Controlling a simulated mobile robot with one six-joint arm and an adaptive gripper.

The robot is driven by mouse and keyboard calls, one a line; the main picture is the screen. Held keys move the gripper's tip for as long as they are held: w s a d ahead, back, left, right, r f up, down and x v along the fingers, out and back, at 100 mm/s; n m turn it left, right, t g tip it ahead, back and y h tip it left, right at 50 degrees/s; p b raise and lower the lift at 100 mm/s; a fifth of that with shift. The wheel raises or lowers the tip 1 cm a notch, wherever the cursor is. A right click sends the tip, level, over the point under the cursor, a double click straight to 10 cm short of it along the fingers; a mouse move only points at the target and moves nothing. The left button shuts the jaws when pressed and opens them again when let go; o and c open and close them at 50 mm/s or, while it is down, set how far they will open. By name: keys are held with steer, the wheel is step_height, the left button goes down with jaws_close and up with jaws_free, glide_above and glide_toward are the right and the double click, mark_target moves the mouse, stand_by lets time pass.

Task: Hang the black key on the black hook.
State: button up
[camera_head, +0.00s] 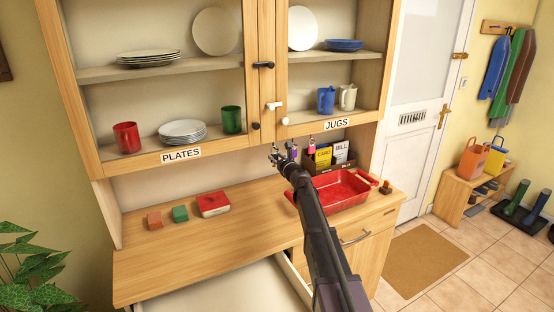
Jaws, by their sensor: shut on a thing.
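My gripper (281,157) is at the end of the dark arm that reaches up from the lower right. It is just below the front edge of the dresser's upper shelf, left of the JUGS label. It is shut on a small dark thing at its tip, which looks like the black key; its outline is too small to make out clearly. A purple key tag (293,152) and a pink-red key tag (311,146) hang under the shelf edge, just right of the gripper. The black hook is not clearly distinguishable; the gripper and its surroundings blend there.
A red tray (332,204) and a box of yellow and white folders (323,157) stand behind and right of the arm. A red-lidded dish (213,204), a green block (180,214) and a brown block (154,220) lie left. An open drawer (220,290) juts out in front.

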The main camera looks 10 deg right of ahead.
stand_by(0.4)
steer(key=o, duration=1.1)
steer(key=shift+s, duration=0.15)
steer(key=v, duration=1.1)
steer(key=shift+s, duration=0.3)
steer(key=shift+d, duration=0.15)
